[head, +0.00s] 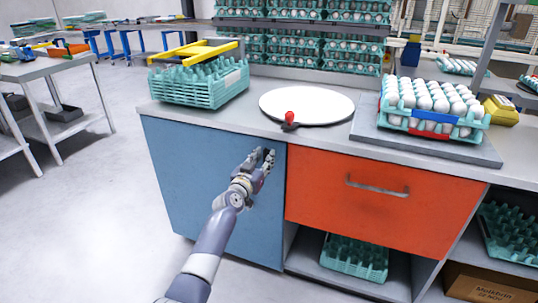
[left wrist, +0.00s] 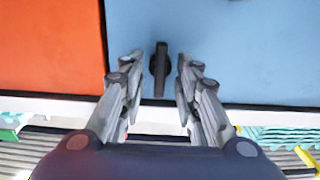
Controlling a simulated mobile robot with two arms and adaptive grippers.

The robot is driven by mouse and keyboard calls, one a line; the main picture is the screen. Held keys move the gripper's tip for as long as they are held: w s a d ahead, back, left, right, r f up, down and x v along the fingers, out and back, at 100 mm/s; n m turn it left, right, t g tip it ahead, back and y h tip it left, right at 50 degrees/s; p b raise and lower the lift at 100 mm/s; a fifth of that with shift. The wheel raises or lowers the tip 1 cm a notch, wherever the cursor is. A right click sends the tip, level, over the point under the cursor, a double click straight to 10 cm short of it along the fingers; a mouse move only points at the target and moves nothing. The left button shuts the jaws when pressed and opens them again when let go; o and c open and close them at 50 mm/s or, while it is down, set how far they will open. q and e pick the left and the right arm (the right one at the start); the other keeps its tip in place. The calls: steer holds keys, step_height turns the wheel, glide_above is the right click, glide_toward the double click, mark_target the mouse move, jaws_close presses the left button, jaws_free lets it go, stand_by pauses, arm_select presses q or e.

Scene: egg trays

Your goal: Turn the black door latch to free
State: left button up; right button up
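The black door latch (left wrist: 160,72) shows in the left wrist view as a short bar on the blue door (left wrist: 225,50), with its length running up and down the picture. My left gripper (head: 264,160) is at the top right corner of the blue door (head: 205,190) in the head view. In the left wrist view my left gripper (left wrist: 160,80) is open, with one finger on each side of the latch and a small gap on both sides. In the head view the fingers mostly hide the latch. My right gripper is not in view.
A red-orange drawer (head: 380,205) with a metal handle (head: 378,188) is right of the door. On the counter above are a white round board (head: 310,103), a red-knobbed lever (head: 289,118), teal trays (head: 200,88) and an egg tray (head: 432,122).

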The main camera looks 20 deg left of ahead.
arm_select(q)
steer(key=shift+w, duration=0.25)
steer(key=shift+s, duration=0.1)
jaws_close()
